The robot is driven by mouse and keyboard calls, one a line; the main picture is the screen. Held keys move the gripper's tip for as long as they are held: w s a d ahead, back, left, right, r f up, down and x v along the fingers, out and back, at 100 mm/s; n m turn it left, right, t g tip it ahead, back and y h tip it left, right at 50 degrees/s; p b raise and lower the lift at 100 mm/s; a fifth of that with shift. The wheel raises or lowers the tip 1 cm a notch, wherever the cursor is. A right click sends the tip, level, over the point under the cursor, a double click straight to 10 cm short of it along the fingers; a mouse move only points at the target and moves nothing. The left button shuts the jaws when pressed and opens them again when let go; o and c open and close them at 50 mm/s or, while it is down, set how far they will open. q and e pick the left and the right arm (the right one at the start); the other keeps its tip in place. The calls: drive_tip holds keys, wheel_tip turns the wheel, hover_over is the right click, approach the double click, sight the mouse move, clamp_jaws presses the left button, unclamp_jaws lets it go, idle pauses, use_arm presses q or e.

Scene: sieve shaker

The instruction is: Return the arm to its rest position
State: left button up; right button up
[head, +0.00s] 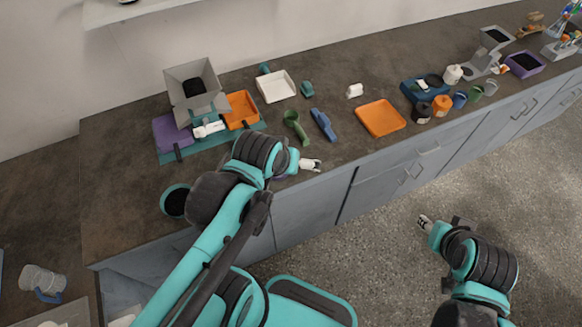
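My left arm reaches over the counter from below. Its gripper (311,164) is small and pale, near the counter's front edge, and too small to read as open or shut. A bit of purple shows beside the wrist, mostly hidden. My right gripper (424,222) is over the floor in front of the cabinets, apart from everything; its finger gap is unclear. The sieve shaker has a grey hopper (197,90) on a teal base (225,143), with a purple tray (168,132) and an orange tray (241,107) at its sides.
On the counter (345,72) are a white tray (276,86), a green scoop (294,126), a blue scoop (323,125) and an orange tray (381,118). A dark-filled teal bowl (174,201) is near the front edge. Several cups and containers crowd the right. The floor (380,260) is clear.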

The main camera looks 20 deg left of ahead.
use_arm(q)
drive_tip(key=m, duration=0.1)
drive_tip(key=s+d+m+t, duration=0.1)
drive_tip(key=m, duration=0.1)
drive_tip(key=shift+f, duration=0.1)
